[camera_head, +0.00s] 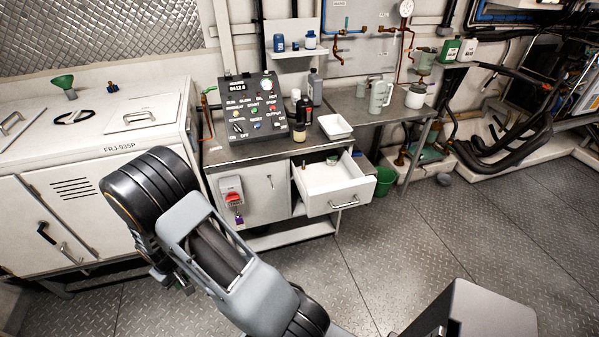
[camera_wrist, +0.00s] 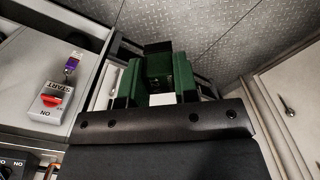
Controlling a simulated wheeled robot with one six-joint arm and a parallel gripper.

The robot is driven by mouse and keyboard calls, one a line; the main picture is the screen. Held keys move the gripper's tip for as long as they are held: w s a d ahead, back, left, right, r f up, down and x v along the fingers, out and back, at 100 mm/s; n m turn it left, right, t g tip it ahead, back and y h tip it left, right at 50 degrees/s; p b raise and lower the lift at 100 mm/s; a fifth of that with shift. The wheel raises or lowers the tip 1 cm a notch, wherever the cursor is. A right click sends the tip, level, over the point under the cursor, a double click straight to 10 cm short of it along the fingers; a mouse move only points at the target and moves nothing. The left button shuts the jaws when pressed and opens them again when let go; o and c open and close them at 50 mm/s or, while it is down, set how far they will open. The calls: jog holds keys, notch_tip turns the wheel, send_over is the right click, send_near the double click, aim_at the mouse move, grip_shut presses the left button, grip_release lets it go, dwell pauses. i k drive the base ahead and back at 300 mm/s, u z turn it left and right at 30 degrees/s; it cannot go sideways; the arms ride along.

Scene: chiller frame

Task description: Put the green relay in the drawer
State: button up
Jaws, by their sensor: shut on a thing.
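The green relay (camera_wrist: 158,72) is in the wrist view at top centre, a dark green block with a black part and a white patch. My gripper (camera_wrist: 160,88) is shut on it; its fingers are dark and hard to separate from the relay. In the head view my gripper is mostly hidden behind my arm, low in front of the white cabinet. The white drawer (camera_head: 347,201) is pulled open under the bench, right of my arm and apart from my gripper. A small green-topped round item (camera_head: 332,160) and a small brass piece (camera_head: 303,166) show in or at its back.
A red START switch box (camera_wrist: 54,97) is on the bench front, left of the drawer; it also shows in the head view (camera_head: 231,189). A control panel (camera_head: 252,108), bottles and a white tray (camera_head: 335,127) stand on the bench. A green bucket (camera_head: 385,181) is right of the drawer. Floor in front is clear.

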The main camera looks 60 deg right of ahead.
aim_at(324, 178)
jog(key=i, duration=0.95)
jog(key=z, duration=2.4)
jog(key=i, duration=1)
jog(key=u, duration=0.05)
